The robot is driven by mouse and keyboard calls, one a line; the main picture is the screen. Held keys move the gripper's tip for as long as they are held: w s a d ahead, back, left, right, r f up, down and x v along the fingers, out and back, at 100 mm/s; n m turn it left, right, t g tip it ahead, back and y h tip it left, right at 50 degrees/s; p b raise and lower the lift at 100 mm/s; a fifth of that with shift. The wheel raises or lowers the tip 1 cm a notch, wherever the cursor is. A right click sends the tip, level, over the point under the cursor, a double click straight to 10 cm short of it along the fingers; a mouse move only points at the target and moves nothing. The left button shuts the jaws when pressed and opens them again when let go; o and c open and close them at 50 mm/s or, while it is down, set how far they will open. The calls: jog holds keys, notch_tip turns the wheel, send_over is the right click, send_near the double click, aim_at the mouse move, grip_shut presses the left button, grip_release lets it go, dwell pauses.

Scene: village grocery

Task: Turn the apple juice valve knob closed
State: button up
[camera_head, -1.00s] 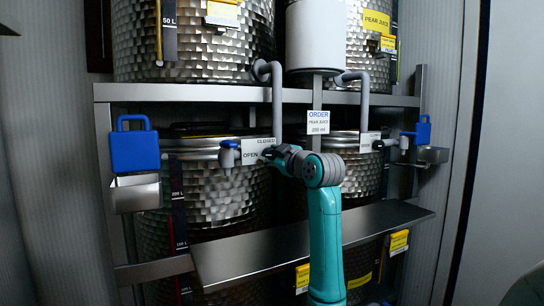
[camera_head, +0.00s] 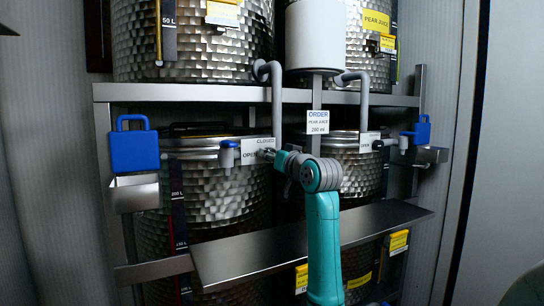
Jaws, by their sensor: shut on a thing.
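My gripper (camera_head: 268,154) is at the left valve, beside a white plate (camera_head: 250,150) marked CLOSED and OPEN. Its jaws are shut on the valve knob at the plate's right end; the fingers and wrist hide most of the knob, so its angle cannot be read. A grey pipe (camera_head: 277,105) comes down to this valve from the upper left steel tank (camera_head: 190,45). That tank's juice name is not readable here. A grey spout (camera_head: 228,155) sits at the plate's left end.
A second valve plate (camera_head: 368,142) is at the right, below the tank labelled PEAR JUICE (camera_head: 376,22). An ORDER card (camera_head: 318,121) hangs between the pipes. A metal shelf (camera_head: 300,240) runs below, behind my arm.

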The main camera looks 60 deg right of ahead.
jog(key=m, duration=0.6)
jog(key=shift+m+h, duration=0.3)
jog(key=shift+m, duration=0.2)
jog(key=o, duration=1.1)
jog(key=shift+o, duration=0.2)
jog(key=r+v, duration=0.1)
jog(key=v, duration=1.1)
jog(key=shift+f, duration=0.45)
jog(key=shift+a, duration=0.15)
